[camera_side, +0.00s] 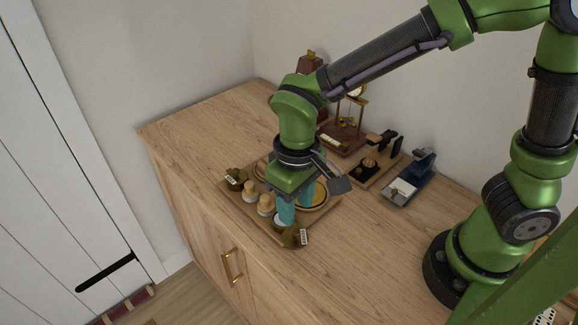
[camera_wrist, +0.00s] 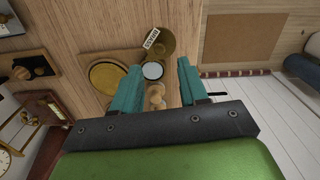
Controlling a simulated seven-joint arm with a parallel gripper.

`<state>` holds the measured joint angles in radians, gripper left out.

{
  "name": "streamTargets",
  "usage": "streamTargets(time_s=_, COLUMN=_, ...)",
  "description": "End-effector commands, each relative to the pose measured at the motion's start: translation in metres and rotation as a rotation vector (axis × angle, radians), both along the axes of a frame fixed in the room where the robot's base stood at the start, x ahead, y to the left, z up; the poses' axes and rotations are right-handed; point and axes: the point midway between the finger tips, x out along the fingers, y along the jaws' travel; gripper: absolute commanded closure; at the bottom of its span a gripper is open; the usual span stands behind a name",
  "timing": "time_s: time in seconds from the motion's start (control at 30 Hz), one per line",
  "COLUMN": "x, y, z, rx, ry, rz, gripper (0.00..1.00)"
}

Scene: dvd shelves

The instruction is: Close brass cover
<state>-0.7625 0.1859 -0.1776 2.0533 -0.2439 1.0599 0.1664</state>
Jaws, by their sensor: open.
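The brass cover (camera_wrist: 163,42) is a round, dull-gold lid with a white printed label. In the wrist view it lies swung open beside a pale round face with a dark rim (camera_wrist: 152,71). Contact cannot be told.
The wooden tray (camera_side: 228,187) also holds wooden knobs (camera_side: 250,191), a second labelled brass piece (camera_side: 236,178) and round gold dishes (camera_side: 318,195). Behind stand a clock (camera_side: 355,92), a small wooden stand (camera_side: 372,172) and a blue device (camera_side: 408,183). The left counter is clear.

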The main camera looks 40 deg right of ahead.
Motion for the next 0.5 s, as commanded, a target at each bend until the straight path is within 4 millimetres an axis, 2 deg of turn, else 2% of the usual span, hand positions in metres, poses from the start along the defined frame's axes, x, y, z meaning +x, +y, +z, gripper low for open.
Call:
streamTargets(time_s=0.03, x=-0.001, y=-0.001, z=-0.012, rx=-0.004, ry=0.005, rz=0.0, gripper=0.57)
streamTargets(time_s=0.2, x=-0.001, y=-0.001, z=-0.041, rx=-0.002, ry=0.004, rz=0.0, gripper=0.57)
streamTargets(time_s=0.33, x=-0.001, y=0.0, z=-0.055, rx=0.0, ry=0.002, rz=-0.001, gripper=0.57)
streamTargets(time_s=0.5, x=0.0, y=0.0, z=-0.062, rx=0.0, ry=0.001, rz=-0.001, gripper=0.57)
